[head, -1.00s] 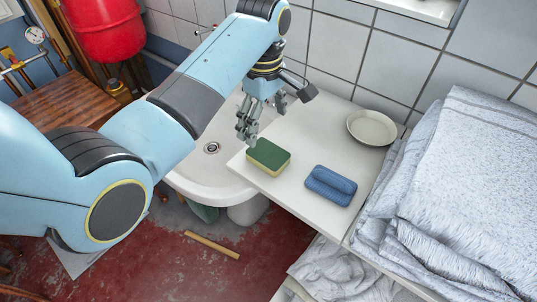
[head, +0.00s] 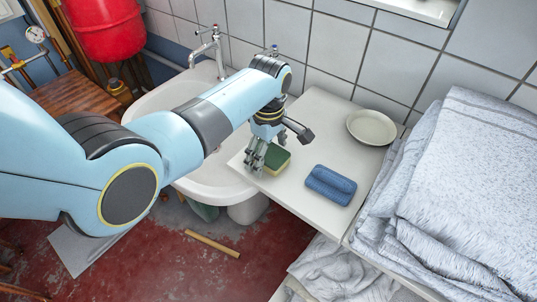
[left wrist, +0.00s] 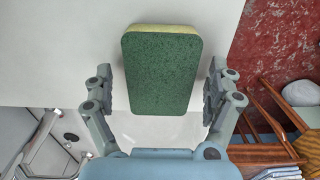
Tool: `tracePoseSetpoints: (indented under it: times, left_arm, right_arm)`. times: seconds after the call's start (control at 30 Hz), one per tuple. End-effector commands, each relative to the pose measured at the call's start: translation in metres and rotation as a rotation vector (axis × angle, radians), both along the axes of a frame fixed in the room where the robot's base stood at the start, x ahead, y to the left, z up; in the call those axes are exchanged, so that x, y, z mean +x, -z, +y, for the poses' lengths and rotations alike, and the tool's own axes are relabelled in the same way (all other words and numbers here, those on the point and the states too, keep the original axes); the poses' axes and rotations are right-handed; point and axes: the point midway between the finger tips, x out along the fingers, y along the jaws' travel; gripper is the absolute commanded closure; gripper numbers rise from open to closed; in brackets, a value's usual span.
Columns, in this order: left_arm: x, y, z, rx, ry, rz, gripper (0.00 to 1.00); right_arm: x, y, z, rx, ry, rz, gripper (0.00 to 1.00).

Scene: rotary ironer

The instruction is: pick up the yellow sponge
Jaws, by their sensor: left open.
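The yellow sponge (head: 277,160) has a dark green scouring side facing up and lies on the white counter (head: 302,202) near its left edge. In the left wrist view the sponge (left wrist: 161,70) shows its green top and a thin yellow side. My left gripper (head: 256,157) is open, with its fingers over the sponge's left part in the head view, hiding some of it. In the left wrist view the fingers (left wrist: 160,88) stand on either side of the sponge, with a gap at each side. My right gripper is not in view.
A folded blue cloth (head: 331,185) lies right of the sponge. A shallow dish (head: 371,127) stands farther back near the tiled wall. Folded white towels (head: 470,190) fill the right side. A white sink (head: 205,180) with a tap (head: 207,45) is at the left.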

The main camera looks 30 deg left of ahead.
Motion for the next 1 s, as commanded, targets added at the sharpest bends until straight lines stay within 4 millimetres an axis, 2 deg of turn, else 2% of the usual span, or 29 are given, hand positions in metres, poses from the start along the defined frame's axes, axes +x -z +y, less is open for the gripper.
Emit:
tracePoseSetpoints:
  times: [0.1, 0.4, 0.77, 1.0]
  left_arm:
    - [0.0001, -0.0004, 0.0002, 0.0, 0.0, 0.0, 0.12]
    - [0.0, -0.0006, 0.0002, 0.0, 0.0, 0.0, 0.5]
    - [-0.0001, -0.001, 0.0003, 0.0, 0.0, 0.0, 0.5]
    - [0.0006, -0.0094, 0.0025, 0.001, 0.002, 0.0, 0.5]
  right_arm:
    - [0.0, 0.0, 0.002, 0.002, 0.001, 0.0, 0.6]
    - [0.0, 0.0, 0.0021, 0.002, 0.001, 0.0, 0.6]
    - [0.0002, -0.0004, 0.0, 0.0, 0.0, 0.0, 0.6]
    - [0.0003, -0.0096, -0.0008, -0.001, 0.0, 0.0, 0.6]
